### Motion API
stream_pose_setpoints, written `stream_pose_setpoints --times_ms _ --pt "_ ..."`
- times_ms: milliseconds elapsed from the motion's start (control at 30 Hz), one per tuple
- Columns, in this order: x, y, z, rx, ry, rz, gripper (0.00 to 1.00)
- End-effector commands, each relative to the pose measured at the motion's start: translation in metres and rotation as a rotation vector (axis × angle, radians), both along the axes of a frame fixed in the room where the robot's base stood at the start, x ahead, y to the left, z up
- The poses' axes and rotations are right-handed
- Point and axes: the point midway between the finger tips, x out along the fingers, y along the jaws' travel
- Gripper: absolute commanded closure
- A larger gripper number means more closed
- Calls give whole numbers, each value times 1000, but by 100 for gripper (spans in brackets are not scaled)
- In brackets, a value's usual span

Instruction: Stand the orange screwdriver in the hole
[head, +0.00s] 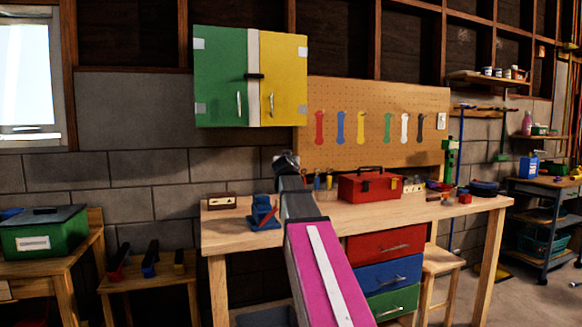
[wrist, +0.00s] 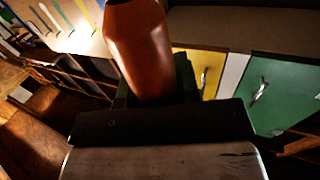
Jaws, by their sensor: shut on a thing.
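The orange screwdriver's handle (wrist: 138,50) shows large in the wrist view, rising from between the jaws. My gripper (wrist: 155,95) is shut on it. In the head view my gripper (head: 287,162) is small and dark, held above the back of the workbench (head: 325,220), left of the red toolbox; the screwdriver cannot be made out there. Its shaft and tip are hidden. Small coloured upright handles (head: 322,181) stand on the bench just right of my gripper, partly hidden. The hole itself cannot be made out.
A red toolbox (head: 370,187), a blue vise (head: 263,213) and a small wooden box (head: 221,201) stand on the bench. A pegboard (head: 380,105) with hanging wrenches is behind. A green and yellow cabinet (head: 225,80) hangs above my gripper.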

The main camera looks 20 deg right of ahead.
Motion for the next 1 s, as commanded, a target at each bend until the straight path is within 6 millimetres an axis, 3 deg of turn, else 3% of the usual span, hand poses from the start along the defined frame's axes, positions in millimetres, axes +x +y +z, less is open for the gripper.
stream_pose_setpoints --times_ms 1000 --pt "0 0 50 -1 0 0 95"
